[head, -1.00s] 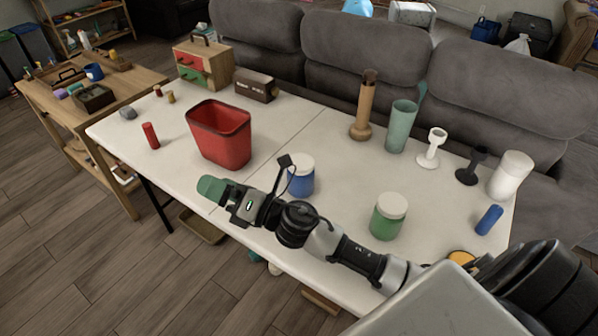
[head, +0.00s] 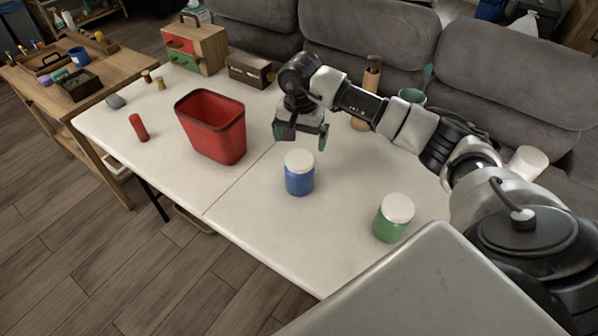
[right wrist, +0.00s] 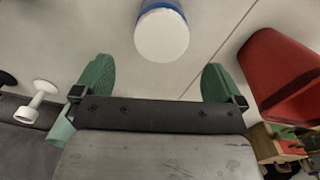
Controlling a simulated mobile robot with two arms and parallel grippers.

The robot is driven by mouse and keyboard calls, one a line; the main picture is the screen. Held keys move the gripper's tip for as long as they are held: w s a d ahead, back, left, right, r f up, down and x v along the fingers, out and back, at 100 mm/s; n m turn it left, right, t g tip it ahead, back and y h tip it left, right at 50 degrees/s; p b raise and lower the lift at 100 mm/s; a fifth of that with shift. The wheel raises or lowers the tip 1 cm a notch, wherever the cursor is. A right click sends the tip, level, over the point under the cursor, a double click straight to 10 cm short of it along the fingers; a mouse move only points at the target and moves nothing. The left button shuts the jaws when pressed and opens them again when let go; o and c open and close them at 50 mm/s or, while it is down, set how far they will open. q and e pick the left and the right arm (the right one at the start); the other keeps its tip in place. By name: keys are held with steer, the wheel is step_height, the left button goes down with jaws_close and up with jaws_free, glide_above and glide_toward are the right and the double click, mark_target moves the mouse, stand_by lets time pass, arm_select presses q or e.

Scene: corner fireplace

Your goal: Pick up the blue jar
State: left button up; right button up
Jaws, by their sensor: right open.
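The blue jar (head: 299,178) has a white lid and stands upright on the white table. In the right wrist view the jar (right wrist: 162,34) shows from above, lid towards the camera, beyond the fingertips and between their lines. My right gripper (head: 302,140) hangs above the table, behind the jar in the head view. Its green fingers are spread apart with nothing between them, and it also shows in the right wrist view (right wrist: 158,82). The gripper does not appear to touch the jar. My left gripper is not in view.
A green jar (head: 393,218) with a white lid stands to the right on the white table (head: 250,235). A red bin (head: 213,128) stands to the left. A brown vase (head: 371,80) and a teal cup (head: 412,97) are partly hidden behind my right arm.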

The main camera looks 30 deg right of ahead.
mark_target(303, 161)
step_height(303, 161, down, 5)
steer(key=shift+s+a+r, duration=0.1)
steer(key=shift+a, duration=0.05)
steer(key=shift+a+f+p, duration=0.15)
steer(key=shift+f+p, duration=0.75)
steer(key=shift+f, duration=1.8)
steer(key=c, duration=0.9)
steer(key=shift+r, duration=0.2)
steer(key=shift+r, duration=0.25)
steer(key=r, duration=0.2)
steer(key=s+r+b, duration=0.1)
steer(key=shift+d+r, duration=0.35)
steer(key=shift+r, duration=0.05)
steer(key=s+d+r, duration=0.1)
steer(key=s+r, duration=0.1)
steer(key=s, duration=0.1)
steer(key=s+d+r+b, duration=0.1)
steer(key=s+r, duration=0.1)
steer(key=s, duration=0.1)
steer(key=s+d+r, duration=0.1)
steer(key=s+r, duration=0.1)
steer(key=s, duration=0.2)
steer(key=shift+d+r+b, duration=0.2)
steer(key=shift+d+b, duration=0.1)
steer(key=shift+b, duration=0.1)
